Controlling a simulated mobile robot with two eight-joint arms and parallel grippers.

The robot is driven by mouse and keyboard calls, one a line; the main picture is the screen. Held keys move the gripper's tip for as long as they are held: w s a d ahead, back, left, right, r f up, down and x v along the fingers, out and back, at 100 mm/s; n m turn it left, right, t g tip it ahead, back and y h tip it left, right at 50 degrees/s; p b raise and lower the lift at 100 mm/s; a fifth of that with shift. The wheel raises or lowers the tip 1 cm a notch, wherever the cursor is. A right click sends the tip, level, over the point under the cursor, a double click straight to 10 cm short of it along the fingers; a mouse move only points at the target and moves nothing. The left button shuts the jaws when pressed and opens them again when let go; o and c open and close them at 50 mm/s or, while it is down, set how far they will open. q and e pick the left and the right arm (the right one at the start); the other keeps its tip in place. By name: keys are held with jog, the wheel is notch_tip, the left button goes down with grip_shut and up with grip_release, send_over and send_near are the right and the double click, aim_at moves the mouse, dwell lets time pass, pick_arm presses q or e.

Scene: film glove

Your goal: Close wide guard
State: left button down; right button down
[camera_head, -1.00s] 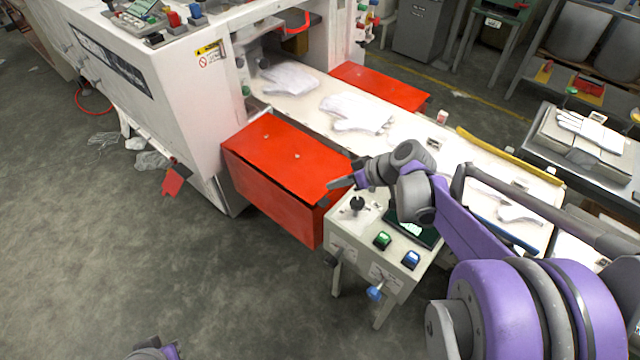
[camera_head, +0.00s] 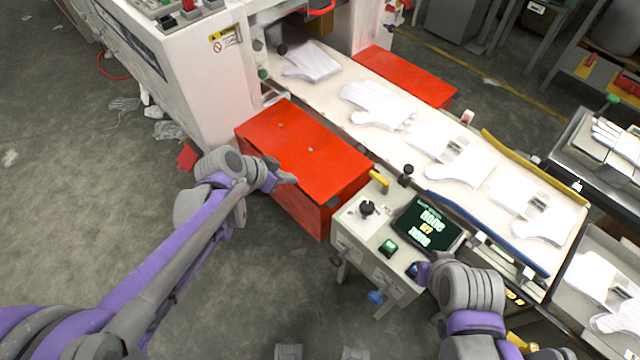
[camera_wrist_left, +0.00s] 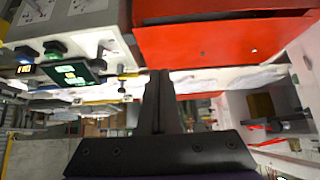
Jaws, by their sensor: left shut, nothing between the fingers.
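The near red guard (camera_head: 300,150) is a wide box-like cover beside the conveyor (camera_head: 340,95), with a flat top and a front face. A smaller red guard (camera_head: 405,75) is on the conveyor's far side. My left gripper (camera_head: 288,178) is shut and empty in front of the near guard's front face; I cannot tell if it touches. In the left wrist view its fingers (camera_wrist_left: 160,95) are together, with red guard surface (camera_wrist_left: 215,35) above. My right gripper (camera_head: 418,271) is beside the control box's front right edge; its fingers are too unclear to judge.
The control box (camera_head: 357,228) with a screen, knob and buttons stands right of the near guard. White gloves (camera_head: 375,103) lie along the conveyor. The white machine (camera_head: 190,70) is at left. Open floor (camera_head: 90,200) lies left of my left arm.

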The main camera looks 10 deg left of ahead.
pick_arm(q)
send_over(313, 191)
jog(key=s+a, duration=0.1)
jog(key=s, duration=0.1)
notch_tip(313, 191, down, 8)
jog(key=shift+a+f+b, duration=0.2)
jog(key=shift+f+b, duration=0.1)
jog(key=shift+f, duration=0.25)
jog(key=shift+a+f+b, duration=0.2)
jog(key=shift+f+b, duration=0.05)
jog(key=shift+f, duration=0.9)
pick_arm(e)
jog(key=shift+s+a+f, duration=0.1)
jog(key=shift+s+f, duration=0.1)
jog(key=shift+f, duration=0.25)
jog(key=shift+s+f, duration=0.15)
jog(key=shift+f, duration=0.3)
jog(key=shift+f, duration=0.1)
